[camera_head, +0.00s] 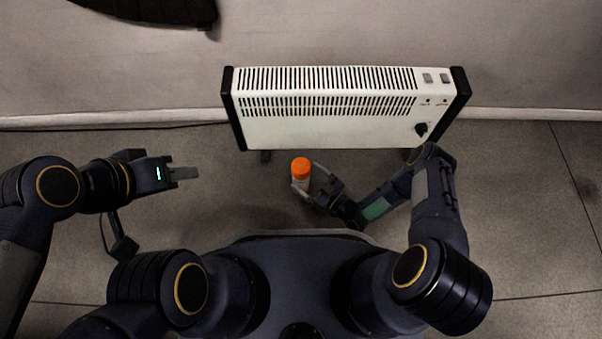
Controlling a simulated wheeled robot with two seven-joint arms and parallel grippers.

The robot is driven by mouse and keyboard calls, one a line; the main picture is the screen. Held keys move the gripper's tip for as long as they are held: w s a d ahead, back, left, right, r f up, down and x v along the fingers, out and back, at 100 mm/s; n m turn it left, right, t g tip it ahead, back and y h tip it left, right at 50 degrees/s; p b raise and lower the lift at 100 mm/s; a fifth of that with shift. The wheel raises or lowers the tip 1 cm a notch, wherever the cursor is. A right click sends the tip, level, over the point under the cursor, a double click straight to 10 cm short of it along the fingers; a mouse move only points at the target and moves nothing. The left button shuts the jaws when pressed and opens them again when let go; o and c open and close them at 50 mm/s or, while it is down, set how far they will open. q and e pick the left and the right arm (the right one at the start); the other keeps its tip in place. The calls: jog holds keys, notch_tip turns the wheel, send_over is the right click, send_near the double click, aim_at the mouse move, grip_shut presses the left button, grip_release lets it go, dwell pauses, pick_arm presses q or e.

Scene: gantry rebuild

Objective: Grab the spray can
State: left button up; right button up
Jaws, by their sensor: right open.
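The spray can (301,170) has an orange cap and a pale body. It stands on the floor in front of the white heater, seen from above. My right gripper (304,180) is open, with its fingers around the can, one on each side. Whether the fingers touch the can is hard to tell. The can's lower part is partly hidden by the gripper. My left gripper (186,173) is off to the left, pointing right, well apart from the can. Its fingers are seen edge-on, so its opening does not show.
A white heater (330,130) with black end caps stands against the wall just behind the can. A dark object (150,8) hangs at the top left. A cable (120,128) runs along the wall base. The grey floor (235,175) between my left gripper and the can is clear.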

jog(key=x, duration=0.1)
jog(key=b+x, duration=0.1)
jog(key=x, duration=0.1)
jog(key=b+x, duration=0.1)
jog(key=x, duration=0.1)
jog(key=shift+w+d+f, duration=0.1)
jog(key=shift+w+f, duration=0.1)
jog(key=shift+f, duration=0.1)
jog(key=shift+w+a, duration=0.2)
jog(key=shift+r, duration=0.15)
jog(key=c, duration=1.3)
jog(key=shift+r, duration=0.1)
